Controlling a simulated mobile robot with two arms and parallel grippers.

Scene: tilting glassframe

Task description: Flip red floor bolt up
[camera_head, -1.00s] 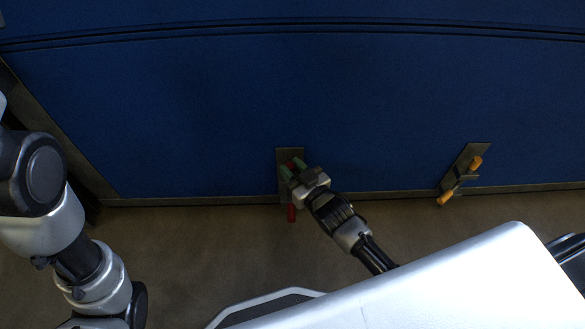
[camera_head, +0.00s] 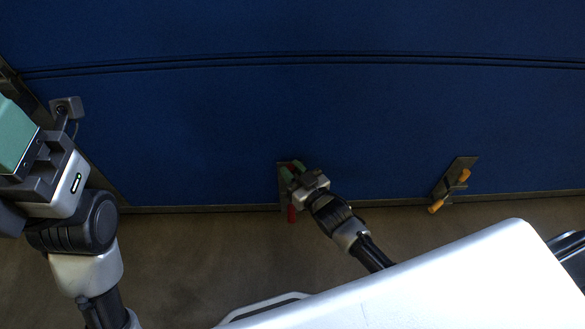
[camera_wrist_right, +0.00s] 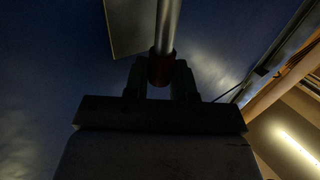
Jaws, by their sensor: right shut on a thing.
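The red floor bolt (camera_head: 291,214) sits on a metal plate at the bottom of the blue door. Its red lower end sticks down below my right gripper (camera_head: 292,171), and a bit of red shows between the green fingertips. In the right wrist view, the red handle part (camera_wrist_right: 161,69) is between the two dark fingers (camera_wrist_right: 161,82), with a bright metal rod running up from it. My right gripper is shut on it. Part of my left gripper (camera_head: 18,140), with a teal block, is at the left edge, away from the bolt; its jaw opening cannot be made out.
A second bolt with orange ends (camera_head: 463,176) is on its own plate to the right. The blue door (camera_head: 200,120) fills the background, with brown floor (camera_head: 190,250) below it. My white body covers the lower right. Floor left of the bolt is clear.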

